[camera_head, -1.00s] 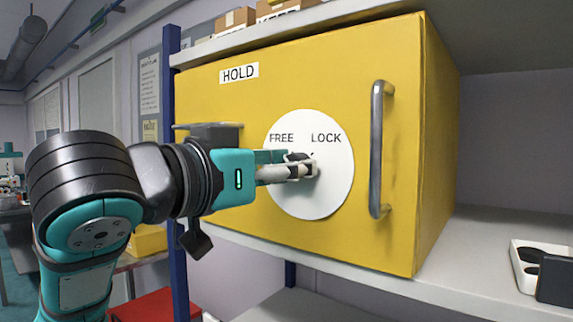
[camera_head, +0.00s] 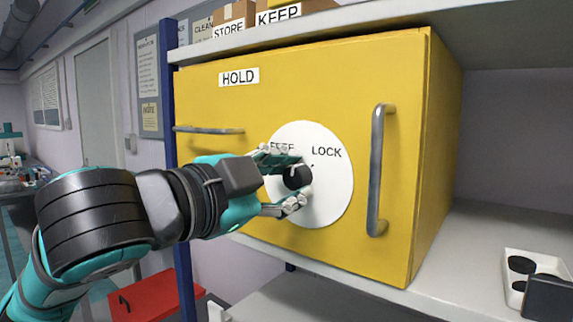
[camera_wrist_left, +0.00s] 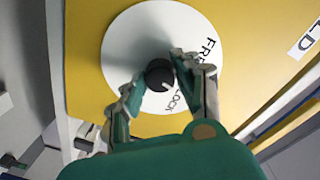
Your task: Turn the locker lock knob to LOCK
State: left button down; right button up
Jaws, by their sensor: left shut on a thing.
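The yellow locker (camera_head: 235,110) carries a white round dial (camera_head: 335,190) marked FREE at upper left and LOCK at upper right. A black knob (camera_head: 298,178) sits at the dial's middle and also shows in the left wrist view (camera_wrist_left: 158,73). A small light mark on the knob shows on the side towards LOCK in the left wrist view. My left gripper (camera_head: 293,182) is shut on the knob, one finger above it and one below. The upper finger partly covers FREE in the head view. My right gripper is not in view.
A vertical handle (camera_head: 377,170) stands right of the dial, and a horizontal handle (camera_head: 208,130) is at the left. A white tray (camera_head: 512,275) with black discs lies on the shelf (camera_head: 460,290) at lower right. A blue post (camera_head: 172,200) stands at the left.

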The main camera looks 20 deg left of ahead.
pick_arm(q)
jog(key=m+p, duration=0.2)
jog(key=m, duration=0.2)
jog(key=shift+r+p, duration=0.15)
jog(key=shift+p, duration=0.15)
jog(key=shift+m+p, duration=0.6)
jog(key=shift+m, duration=0.5)
